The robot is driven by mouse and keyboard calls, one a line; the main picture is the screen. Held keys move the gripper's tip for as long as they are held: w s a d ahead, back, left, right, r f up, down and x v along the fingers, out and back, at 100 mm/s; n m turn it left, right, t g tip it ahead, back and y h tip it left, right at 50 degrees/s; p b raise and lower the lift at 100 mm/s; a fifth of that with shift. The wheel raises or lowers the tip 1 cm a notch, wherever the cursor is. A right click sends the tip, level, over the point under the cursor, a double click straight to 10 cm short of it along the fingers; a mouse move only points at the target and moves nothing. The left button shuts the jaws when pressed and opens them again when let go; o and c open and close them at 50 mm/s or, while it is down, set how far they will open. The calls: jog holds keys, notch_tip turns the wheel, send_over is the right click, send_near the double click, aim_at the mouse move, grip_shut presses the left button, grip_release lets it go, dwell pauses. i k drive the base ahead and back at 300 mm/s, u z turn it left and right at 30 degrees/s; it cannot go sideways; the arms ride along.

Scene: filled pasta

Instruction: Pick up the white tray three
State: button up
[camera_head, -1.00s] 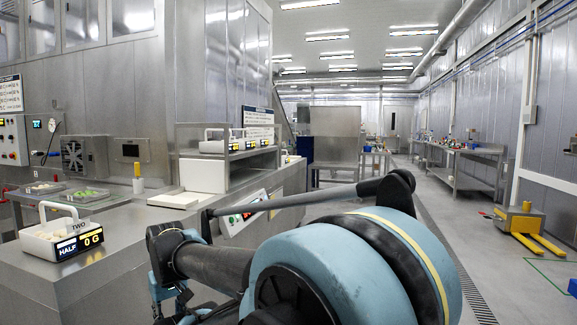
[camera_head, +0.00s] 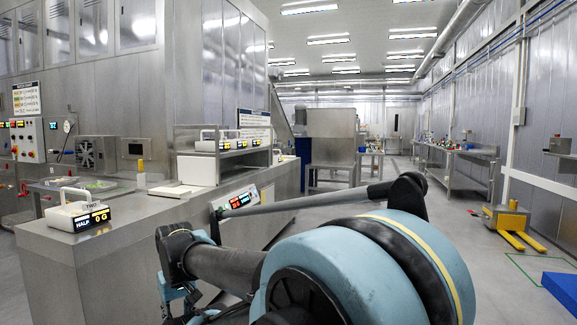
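A white tray with a raised handle (camera_head: 68,208) sits at the left on the metal counter, behind a dark display reading "HALF 0 G". Its label is too small to read clearly now; it read "TWO" a second ago. Another white handled tray (camera_head: 207,145) stands on the metal shelf unit farther back, beside several small displays. I cannot read a number three on either. My arm fills the lower middle, with its large teal joint and black link in front of the counter. My gripper does not show clearly in this view.
The metal counter (camera_head: 130,245) runs from the left toward the centre. A white block (camera_head: 197,170) sits under the shelf. A yellow pallet jack (camera_head: 510,222) and a blue object (camera_head: 562,288) are on the right. Open floor lies between them and the back workbench.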

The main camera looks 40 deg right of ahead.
aim_at(276, 159)
jog(key=u, duration=0.15)
jog(key=k, duration=0.25)
jog(key=z, duration=0.95)
jog(key=i, duration=0.85)
jog(key=z, duration=1.1)
jog(key=i, duration=1)
jog(key=z, duration=0.45)
jog(key=i, duration=2.25)
jog(key=u, duration=0.4)
jog(key=i, duration=1.05)
jog(key=u, duration=1.05)
jog(key=i, duration=1)
jog(key=u, duration=0.55)
